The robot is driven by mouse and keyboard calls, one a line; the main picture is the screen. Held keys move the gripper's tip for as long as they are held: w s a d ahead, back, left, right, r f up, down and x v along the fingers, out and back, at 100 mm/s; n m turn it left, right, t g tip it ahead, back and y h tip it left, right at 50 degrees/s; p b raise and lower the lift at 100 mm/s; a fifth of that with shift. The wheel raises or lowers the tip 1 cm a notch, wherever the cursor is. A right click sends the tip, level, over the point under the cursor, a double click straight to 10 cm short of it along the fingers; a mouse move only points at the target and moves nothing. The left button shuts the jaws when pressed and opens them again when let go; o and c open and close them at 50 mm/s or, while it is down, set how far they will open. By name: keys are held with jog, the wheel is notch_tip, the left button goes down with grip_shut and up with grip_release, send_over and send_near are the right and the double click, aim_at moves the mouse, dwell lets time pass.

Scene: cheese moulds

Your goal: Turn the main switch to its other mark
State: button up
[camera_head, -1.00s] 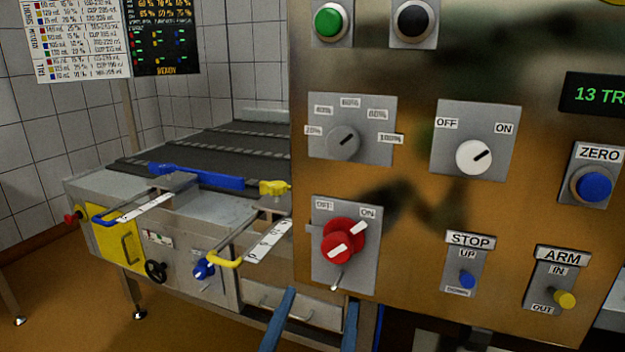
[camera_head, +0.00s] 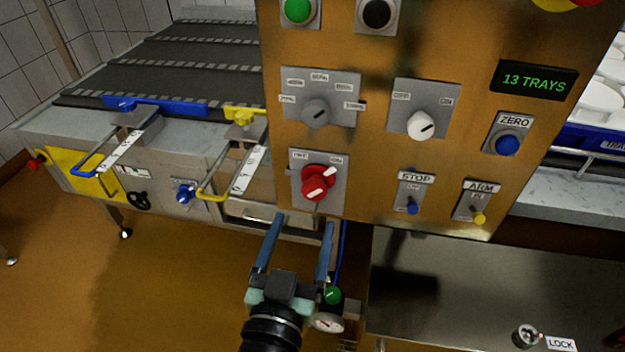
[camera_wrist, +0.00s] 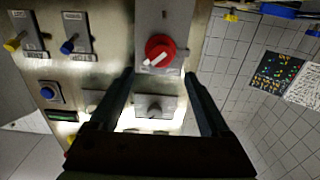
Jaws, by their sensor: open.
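The red rotary switch (camera_head: 316,183) sits on a grey plate (camera_head: 337,205) at the lower left of the brassy panel. Its plate carries two labels at the top, the right one reading ON in the earlier head view. The white bar on the red handle slants toward the upper right, on the ON side. The switch also shows in the wrist view (camera_wrist: 159,52), upside down. My gripper (camera_head: 303,222) is open and empty, its two blue fingers just below the plate in the head view. In the wrist view the fingers (camera_wrist: 159,75) show either side below the switch, apart from it.
Above are a grey dial (camera_head: 316,112) and a white OFF/ON knob (camera_head: 421,125). STOP (camera_head: 412,208) and ARM (camera_head: 480,218) toggles stand to the right. A yellow handle (camera_head: 213,195) and conveyor (camera_head: 170,60) lie left. A gauge (camera_head: 327,322) is beside my wrist.

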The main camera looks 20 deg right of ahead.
aim_at(313, 192)
jog(key=p+x, duration=0.1)
jog(key=x, duration=0.8)
jog(key=shift+w+d, duration=0.1)
jog(key=c, duration=1)
